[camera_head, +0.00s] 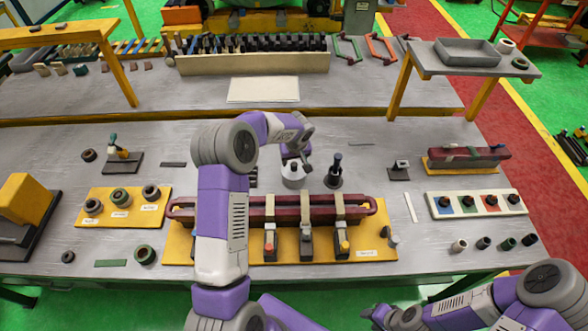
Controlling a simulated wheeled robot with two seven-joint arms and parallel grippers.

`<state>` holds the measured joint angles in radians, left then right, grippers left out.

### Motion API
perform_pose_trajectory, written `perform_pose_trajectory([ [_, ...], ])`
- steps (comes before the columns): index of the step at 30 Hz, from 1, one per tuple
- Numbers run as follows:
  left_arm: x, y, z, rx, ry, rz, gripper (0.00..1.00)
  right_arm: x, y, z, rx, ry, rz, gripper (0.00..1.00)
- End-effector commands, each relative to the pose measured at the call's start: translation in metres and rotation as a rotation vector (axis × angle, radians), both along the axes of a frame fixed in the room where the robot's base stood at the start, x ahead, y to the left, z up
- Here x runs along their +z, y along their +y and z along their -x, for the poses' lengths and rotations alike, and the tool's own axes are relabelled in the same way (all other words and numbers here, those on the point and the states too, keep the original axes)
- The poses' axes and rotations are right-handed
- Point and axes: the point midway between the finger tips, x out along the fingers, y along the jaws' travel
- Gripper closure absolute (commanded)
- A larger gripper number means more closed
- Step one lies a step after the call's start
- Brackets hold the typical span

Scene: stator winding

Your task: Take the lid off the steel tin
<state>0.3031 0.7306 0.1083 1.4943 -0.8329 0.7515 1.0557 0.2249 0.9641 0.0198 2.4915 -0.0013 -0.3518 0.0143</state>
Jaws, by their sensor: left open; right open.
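The steel tin (293,180) is a small pale grey cylinder standing upright on the bench, behind the long dark red coil. My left gripper (294,160) points down right over the tin's top. Its fingers are open around or just above the top; I cannot tell whether they touch it. The lid is mostly hidden by the gripper, and I cannot make out its edge. My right gripper (372,314) is open and empty, low in the picture in front of the bench.
A dark stand (334,178) with an upright post is close to the tin's right. The dark red coil (290,207) lies strapped on a yellow board in front. A yellow board with rings (122,222) lies left, a white tray (474,212) right. Bare bench lies behind the tin.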

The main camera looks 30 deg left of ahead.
Motion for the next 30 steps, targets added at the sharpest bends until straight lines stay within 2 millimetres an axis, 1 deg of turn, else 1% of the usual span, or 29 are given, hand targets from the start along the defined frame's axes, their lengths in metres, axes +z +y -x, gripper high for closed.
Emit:
perform_pose_trajectory([
  [3, -0.018, 0.002, -0.006, 0.000, 0.004, 0.002, 0.41, 0.004, 0.000, 0.000, 0.000, -0.001, 0.000, 0.57],
  [6, -0.028, 0.004, -0.008, 0.000, 0.002, 0.001, 0.41, 0.005, 0.000, 0.000, 0.000, -0.001, 0.000, 0.57],
  [9, -0.033, 0.005, -0.009, 0.000, 0.001, 0.001, 0.41, 0.005, 0.000, 0.000, 0.000, -0.001, 0.000, 0.57],
  [15, -0.033, 0.005, -0.009, -0.001, 0.000, 0.000, 0.41, 0.004, 0.000, 0.000, 0.000, -0.001, 0.000, 0.57],
  [26, -0.033, 0.005, -0.009, -0.001, 0.001, 0.000, 0.96, 0.004, 0.000, 0.000, 0.000, -0.001, 0.000, 0.57],
  [27, -0.032, 0.005, -0.009, -0.001, 0.001, 0.000, 1.00, 0.004, 0.000, 0.000, 0.000, -0.001, 0.000, 0.57],
  [30, -0.032, 0.005, -0.009, -0.001, 0.000, 0.000, 1.00, 0.004, 0.000, 0.000, 0.000, -0.001, 0.000, 0.57],
])
